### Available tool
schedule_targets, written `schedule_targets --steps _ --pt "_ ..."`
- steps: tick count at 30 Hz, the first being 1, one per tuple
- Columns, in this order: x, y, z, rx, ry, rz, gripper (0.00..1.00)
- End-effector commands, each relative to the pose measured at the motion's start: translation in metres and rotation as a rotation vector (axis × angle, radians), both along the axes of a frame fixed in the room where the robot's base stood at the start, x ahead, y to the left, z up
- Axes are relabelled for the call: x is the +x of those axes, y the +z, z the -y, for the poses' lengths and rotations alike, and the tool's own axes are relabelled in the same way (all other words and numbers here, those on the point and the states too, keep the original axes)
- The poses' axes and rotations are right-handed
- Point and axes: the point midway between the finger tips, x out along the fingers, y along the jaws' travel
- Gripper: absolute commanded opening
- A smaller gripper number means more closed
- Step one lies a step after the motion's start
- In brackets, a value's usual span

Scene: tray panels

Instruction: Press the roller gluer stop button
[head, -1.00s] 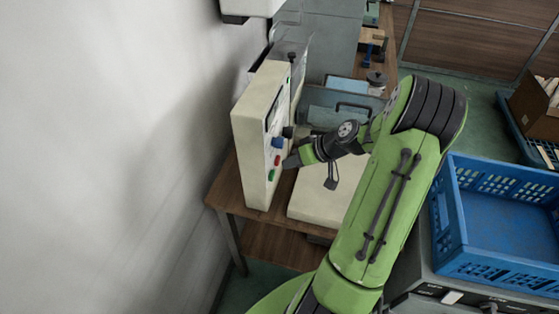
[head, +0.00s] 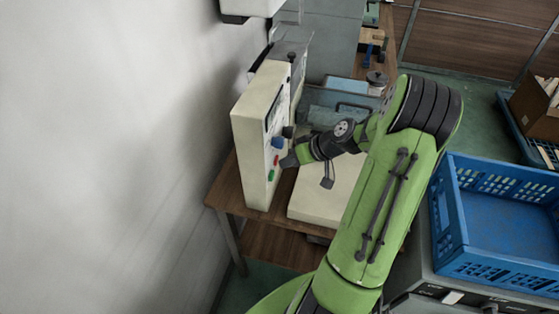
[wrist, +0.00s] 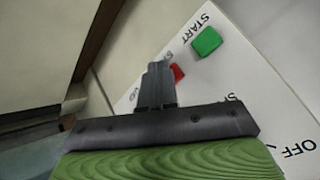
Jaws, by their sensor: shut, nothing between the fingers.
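The cream control panel (head: 262,137) stands upright on the wooden table against the wall. Its face carries a red button (head: 276,160), a green button (head: 271,175) and a blue knob (head: 277,143). In the wrist view the red button (wrist: 177,72) is partly hidden behind my fingers, and the lettering beside it is mostly covered. The green button (wrist: 206,41) is marked START. My gripper (head: 287,161) is shut and empty, its tips close to the red button; I cannot tell whether they touch it. The gripper also shows in the wrist view (wrist: 158,68).
A pale flat slab (head: 315,203) lies on the table (head: 232,198) right of the panel. A dark knob (head: 289,131) sticks out just above my gripper. A blue crate (head: 500,268) stands at the right.

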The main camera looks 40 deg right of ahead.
Motion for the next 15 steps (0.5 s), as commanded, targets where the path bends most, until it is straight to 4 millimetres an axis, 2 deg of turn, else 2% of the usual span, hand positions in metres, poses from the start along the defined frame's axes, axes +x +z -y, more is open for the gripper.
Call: schedule_targets --steps 15 --pt "-0.014 0.0 0.01 0.0 0.001 0.001 0.0"
